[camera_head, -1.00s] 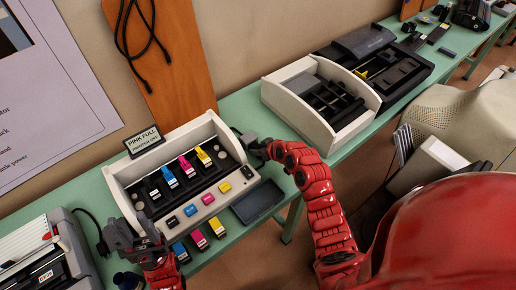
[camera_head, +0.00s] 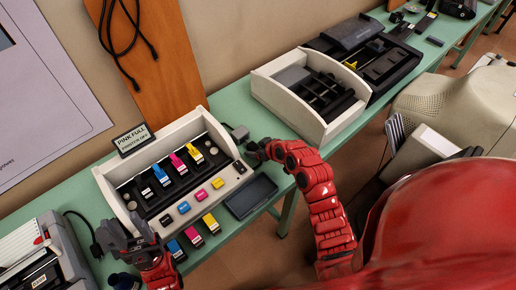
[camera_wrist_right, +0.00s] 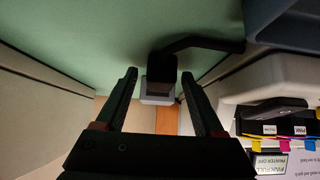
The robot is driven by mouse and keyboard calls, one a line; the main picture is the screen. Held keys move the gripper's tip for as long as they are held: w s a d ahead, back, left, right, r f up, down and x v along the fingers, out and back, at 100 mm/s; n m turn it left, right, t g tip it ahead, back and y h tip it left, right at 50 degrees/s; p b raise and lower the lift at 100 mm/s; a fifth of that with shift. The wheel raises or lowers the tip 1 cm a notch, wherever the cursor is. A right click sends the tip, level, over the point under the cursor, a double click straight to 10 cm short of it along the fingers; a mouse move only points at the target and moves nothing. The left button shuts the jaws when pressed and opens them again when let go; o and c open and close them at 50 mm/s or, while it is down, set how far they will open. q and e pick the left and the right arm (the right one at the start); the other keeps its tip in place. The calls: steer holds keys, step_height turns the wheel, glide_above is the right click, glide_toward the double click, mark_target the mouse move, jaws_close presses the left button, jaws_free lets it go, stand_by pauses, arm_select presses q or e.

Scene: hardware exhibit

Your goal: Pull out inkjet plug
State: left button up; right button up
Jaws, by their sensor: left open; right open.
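The inkjet printer (camera_head: 173,180) is a white box with an open front on the green table. A dark plug (camera_wrist_right: 161,68) with a black cable shows in the right wrist view, on a small light-grey block (camera_wrist_right: 157,97). It lies ahead of and between the open fingertips of my right gripper (camera_wrist_right: 158,75); I cannot tell whether they reach around it. In the head view my right gripper (camera_head: 254,151) is beside the grey plug block (camera_head: 240,133), right of the printer. My left gripper (camera_head: 132,232) is open and empty at the printer's front left corner.
Another open white machine (camera_head: 309,97) stands further right. A grey printer (camera_head: 42,262) is at left.

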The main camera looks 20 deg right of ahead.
steer(key=p+v, duration=1)
steer(key=v, duration=0.7)
steer(key=shift+s, duration=0.25)
steer(key=shift+s+d+r, duration=0.1)
steer(key=shift+d, duration=0.05)
